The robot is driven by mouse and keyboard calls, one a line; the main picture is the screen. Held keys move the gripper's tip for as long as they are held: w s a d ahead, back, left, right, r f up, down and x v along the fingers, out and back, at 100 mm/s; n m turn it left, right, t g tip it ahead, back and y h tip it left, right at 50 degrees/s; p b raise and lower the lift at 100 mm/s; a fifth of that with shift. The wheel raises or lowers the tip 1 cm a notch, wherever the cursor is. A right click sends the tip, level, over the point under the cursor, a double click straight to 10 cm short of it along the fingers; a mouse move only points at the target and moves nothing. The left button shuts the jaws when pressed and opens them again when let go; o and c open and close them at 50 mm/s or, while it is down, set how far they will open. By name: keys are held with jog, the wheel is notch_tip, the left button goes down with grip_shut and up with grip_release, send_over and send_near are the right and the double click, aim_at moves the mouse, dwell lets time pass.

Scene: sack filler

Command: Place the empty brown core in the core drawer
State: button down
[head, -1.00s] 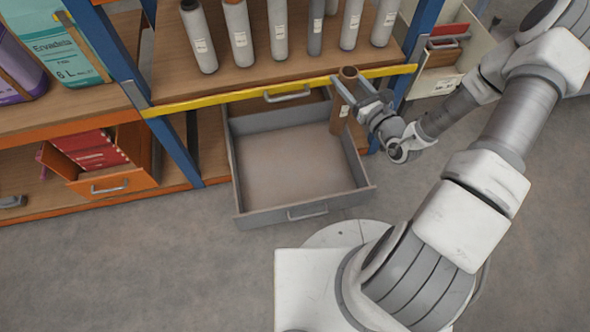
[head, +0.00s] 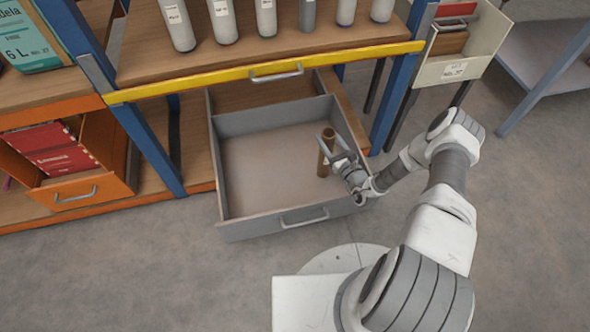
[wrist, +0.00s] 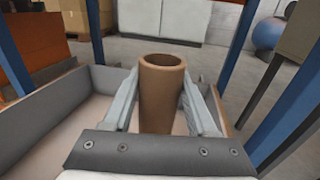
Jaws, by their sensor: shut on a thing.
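The brown core (head: 325,152) is a hollow upright tube, held between the fingers of my gripper (head: 334,150). It also shows in the wrist view (wrist: 160,92), its open top facing up, with one finger on each side. The open grey core drawer (head: 270,222) is pulled out beneath the shelf, and its floor looks empty. The core is over the right part of the drawer, inside its walls. Whether its lower end touches the drawer floor I cannot tell.
A yellow-edged shelf (head: 270,73) with several grey rolls stands above the drawer's back. A blue post (head: 400,80) rises to the right. An orange bin (head: 110,185) with red packets is at the left. The drawer's left and middle floor is free.

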notch_tip(320, 180, down, 10)
jog(key=b, duration=0.4)
jog(key=shift+r, duration=0.25)
jog(key=shift+f, duration=0.1)
jog(key=shift+c, duration=1)
grip_release()
